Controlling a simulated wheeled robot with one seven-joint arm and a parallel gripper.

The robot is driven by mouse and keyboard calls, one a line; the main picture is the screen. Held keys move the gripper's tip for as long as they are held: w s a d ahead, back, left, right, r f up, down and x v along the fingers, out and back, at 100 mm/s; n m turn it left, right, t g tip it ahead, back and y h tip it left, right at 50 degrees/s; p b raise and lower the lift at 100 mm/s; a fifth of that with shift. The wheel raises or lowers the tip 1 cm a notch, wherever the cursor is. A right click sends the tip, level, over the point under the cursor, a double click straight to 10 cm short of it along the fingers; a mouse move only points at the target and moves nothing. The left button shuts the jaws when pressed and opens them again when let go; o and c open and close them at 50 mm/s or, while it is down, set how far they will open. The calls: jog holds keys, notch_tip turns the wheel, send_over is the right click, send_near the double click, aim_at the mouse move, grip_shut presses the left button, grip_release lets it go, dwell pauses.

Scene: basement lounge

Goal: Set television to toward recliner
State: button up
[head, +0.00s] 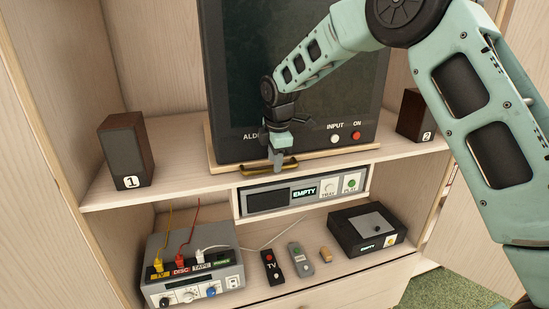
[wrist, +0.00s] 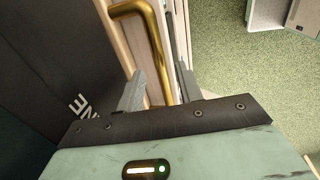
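The television (head: 235,80) is a large dark set with INPUT and ON buttons on its lower front. It stands on a pale wooden base (head: 335,153) on the upper shelf. A brass handle (head: 290,168) sticks out at the base's front edge. My gripper (head: 278,162) points down at this handle in the head view. In the wrist view the two fingers of my gripper (wrist: 160,70) stand apart on either side of the brass handle (wrist: 150,35). A gap shows between the left finger and the bar. The recliner is not recognisable in either view.
Speaker 1 (head: 125,152) stands left of the television and speaker 2 (head: 413,114) right. Below are a player marked EMPTY (head: 267,199), a switch box (head: 190,270) with coloured cables, remotes (head: 272,266) and a black box (head: 367,230). Green carpet (wrist: 240,60) lies beyond.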

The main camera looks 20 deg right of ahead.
aim_at(242, 161)
jog(key=shift+w+f, duration=0.15)
jog(key=shift+f, duration=0.55)
grip_shut()
jog(key=w+a+m, duration=0.1)
jog(key=w+a, duration=0.1)
jog(key=w+a+m+p, duration=0.1)
jog(key=a, duration=0.2)
jog(key=w+a+m+p, duration=0.1)
jog(key=w+a+m, duration=0.1)
jog(key=a, duration=0.1)
jog(key=shift+w+a+r+h, duration=0.1)
jog(key=shift+w+a+h, duration=0.05)
jog(key=shift+w+h, duration=0.25)
grip_release()
jog(key=shift+a, duration=0.15)
